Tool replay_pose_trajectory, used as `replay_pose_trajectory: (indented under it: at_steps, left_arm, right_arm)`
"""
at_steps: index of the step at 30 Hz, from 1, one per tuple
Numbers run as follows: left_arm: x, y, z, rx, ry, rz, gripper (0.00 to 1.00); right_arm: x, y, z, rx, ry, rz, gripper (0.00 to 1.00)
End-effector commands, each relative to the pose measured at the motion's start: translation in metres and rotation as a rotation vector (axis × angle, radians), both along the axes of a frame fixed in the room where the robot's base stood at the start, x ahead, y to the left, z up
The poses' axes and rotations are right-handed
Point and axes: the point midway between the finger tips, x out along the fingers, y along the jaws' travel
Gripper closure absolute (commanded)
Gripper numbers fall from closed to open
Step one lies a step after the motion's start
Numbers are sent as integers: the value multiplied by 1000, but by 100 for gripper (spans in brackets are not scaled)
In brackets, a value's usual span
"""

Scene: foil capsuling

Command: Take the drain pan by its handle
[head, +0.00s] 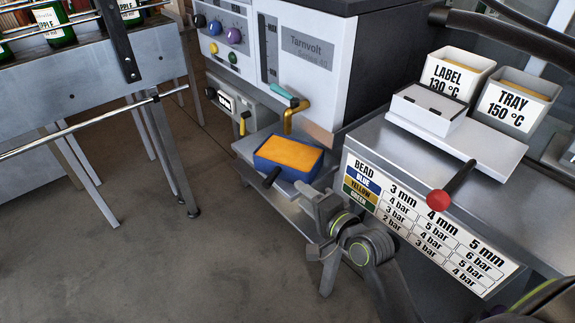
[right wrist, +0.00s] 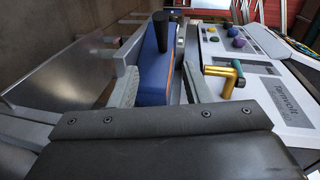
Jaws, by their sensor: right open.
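The drain pan (head: 275,165) is a blue box with an orange-yellow inside. It sits on a small metal shelf below the machine, its black handle (head: 271,178) sticking out toward the front left. My right gripper (head: 312,218) is open and empty, in front of the pan and to the right of the handle, apart from both. In the right wrist view the blue pan (right wrist: 154,78) appears between the open fingers, and its black handle (right wrist: 158,30) points away above them. My left gripper is not in view.
The Tarnvolt machine (head: 310,75) stands behind the shelf, with a brass tap with a teal lever (head: 288,110) over the pan. A steel bench with a pressure chart (head: 430,225) and a red-knobbed lever (head: 438,199) stands close at right.

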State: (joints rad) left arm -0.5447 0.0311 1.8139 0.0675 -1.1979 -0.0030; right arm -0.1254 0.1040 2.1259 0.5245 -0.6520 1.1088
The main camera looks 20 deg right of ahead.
Motion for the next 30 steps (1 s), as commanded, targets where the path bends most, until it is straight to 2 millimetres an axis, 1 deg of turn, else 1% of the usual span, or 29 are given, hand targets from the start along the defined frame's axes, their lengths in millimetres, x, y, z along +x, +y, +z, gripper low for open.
replay_pose_trajectory:
  at_steps: [1,6,14,21,24,30]
  left_arm:
    - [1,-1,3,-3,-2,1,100]
    - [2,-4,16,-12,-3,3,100]
    - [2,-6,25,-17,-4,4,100]
    - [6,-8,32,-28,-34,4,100]
    - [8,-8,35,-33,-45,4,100]
    - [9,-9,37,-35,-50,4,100]
  right_arm:
    - [11,3,-3,2,-2,1,57]
    - [36,10,-8,0,-1,1,57]
    - [51,16,-9,-1,-1,0,57]
    - [83,28,-13,0,0,0,57]
    - [91,30,-14,0,0,-1,57]
    - [94,31,-14,-1,1,-2,57]
